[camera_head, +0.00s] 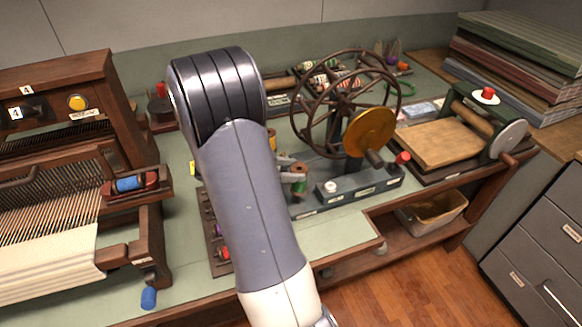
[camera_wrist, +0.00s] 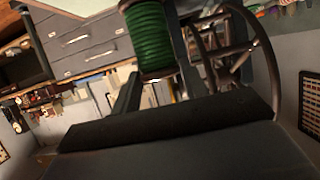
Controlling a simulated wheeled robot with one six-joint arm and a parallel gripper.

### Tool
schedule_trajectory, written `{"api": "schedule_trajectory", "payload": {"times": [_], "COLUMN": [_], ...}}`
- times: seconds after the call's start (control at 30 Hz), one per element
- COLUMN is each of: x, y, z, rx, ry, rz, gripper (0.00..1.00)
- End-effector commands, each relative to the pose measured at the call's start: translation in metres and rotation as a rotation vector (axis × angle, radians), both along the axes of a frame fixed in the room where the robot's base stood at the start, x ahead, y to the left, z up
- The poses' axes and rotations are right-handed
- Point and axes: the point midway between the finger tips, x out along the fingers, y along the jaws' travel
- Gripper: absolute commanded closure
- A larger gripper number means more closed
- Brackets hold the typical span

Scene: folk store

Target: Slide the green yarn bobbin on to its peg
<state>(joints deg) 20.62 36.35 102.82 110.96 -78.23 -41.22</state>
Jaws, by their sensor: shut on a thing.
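The green yarn bobbin (camera_wrist: 148,40) is between the two fingers of my gripper (camera_wrist: 157,80) in the wrist view. In the head view my gripper (camera_head: 288,170) is shut on the bobbin (camera_head: 299,184), whose brown end faces up. It is held in front of the spinning wheel, left of the grey base block. A dark rack with coloured bobbins (camera_head: 221,253) lies on the bench, largely hidden behind my arm. I cannot make out which peg is the green bobbin's own.
The spinning wheel (camera_head: 372,128) with its spoked rim stands close to the right of my gripper. A wooden loom (camera_head: 125,95) stands at the left and a board press (camera_head: 440,143) at the right. The green bench top (camera_head: 335,232) is clear towards its front edge.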

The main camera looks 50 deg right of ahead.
Motion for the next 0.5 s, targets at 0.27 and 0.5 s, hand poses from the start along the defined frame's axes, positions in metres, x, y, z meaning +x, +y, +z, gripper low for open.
{"api": "schedule_trajectory", "payload": {"times": [0.27,0.5], "x": [0.0,0.0], "y": [0.0,0.0], "z": [-0.012,-0.022], "rx": [0.0,0.0], "ry": [0.002,0.001], "rz": [0.001,0.0], "gripper": [0.8,0.8]}}
